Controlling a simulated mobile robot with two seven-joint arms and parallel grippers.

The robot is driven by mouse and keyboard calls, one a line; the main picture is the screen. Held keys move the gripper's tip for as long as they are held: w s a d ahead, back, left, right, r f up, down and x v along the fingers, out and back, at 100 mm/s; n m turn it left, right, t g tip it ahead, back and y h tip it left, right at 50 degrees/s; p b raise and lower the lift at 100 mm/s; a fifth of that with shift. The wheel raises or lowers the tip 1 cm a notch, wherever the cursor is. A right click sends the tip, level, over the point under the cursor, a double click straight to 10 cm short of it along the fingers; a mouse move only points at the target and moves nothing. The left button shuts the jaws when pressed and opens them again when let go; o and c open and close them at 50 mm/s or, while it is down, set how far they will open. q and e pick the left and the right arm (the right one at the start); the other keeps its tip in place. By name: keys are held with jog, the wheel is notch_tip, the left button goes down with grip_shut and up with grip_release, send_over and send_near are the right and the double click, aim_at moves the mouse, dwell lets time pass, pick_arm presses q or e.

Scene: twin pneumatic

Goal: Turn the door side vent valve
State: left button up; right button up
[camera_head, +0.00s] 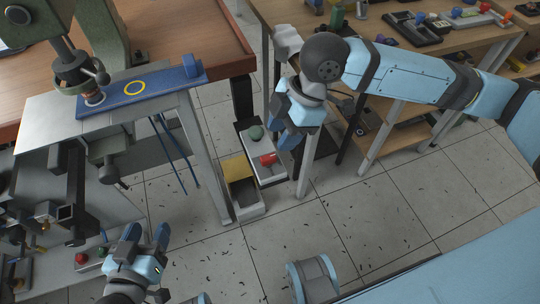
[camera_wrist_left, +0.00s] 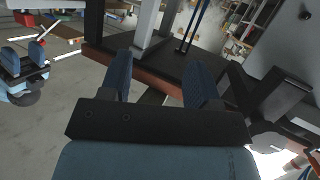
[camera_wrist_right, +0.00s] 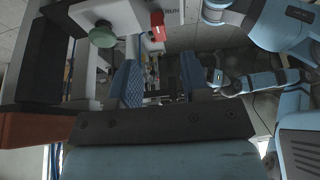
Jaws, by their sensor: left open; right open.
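A grey box with a green round knob (camera_head: 256,132) and a red handle (camera_head: 268,160) stands low beside the bench legs. Which part is the vent valve I cannot tell for sure; the red handle looks most like one. The red handle (camera_wrist_right: 158,26) and green knob (camera_wrist_right: 103,34) also show at the top of the right wrist view. My right gripper (camera_head: 286,138) is open and empty, just right of the box, apart from the red handle. My left gripper (camera_head: 146,238) is open and empty at lower left, beside the grey machine.
A yellow-topped bin (camera_head: 240,170) stands against the box. A grey machine (camera_head: 80,190) with red and green buttons is at left. A blue plate (camera_head: 140,88) lies on it. A wooden bench (camera_head: 440,45) with fittings is at upper right. The tiled floor (camera_head: 200,250) is open, with scattered dark shavings.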

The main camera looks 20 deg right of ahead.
aim_at(268, 157)
jog(key=b+x, duration=0.1)
jog(key=x, duration=0.5)
jog(key=shift+b, duration=0.3)
jog(key=shift+a+f, duration=0.25)
jog(key=shift+f, duration=0.2)
pick_arm(q)
jog(key=r, duration=0.1)
jog(key=d+r+t+h, duration=0.1)
jog(key=r, duration=0.1)
jog(key=w+d+r+t, duration=0.1)
jog(key=shift+r, duration=0.15)
pick_arm(e)
jog(key=shift+r, duration=0.1)
grip_shut()
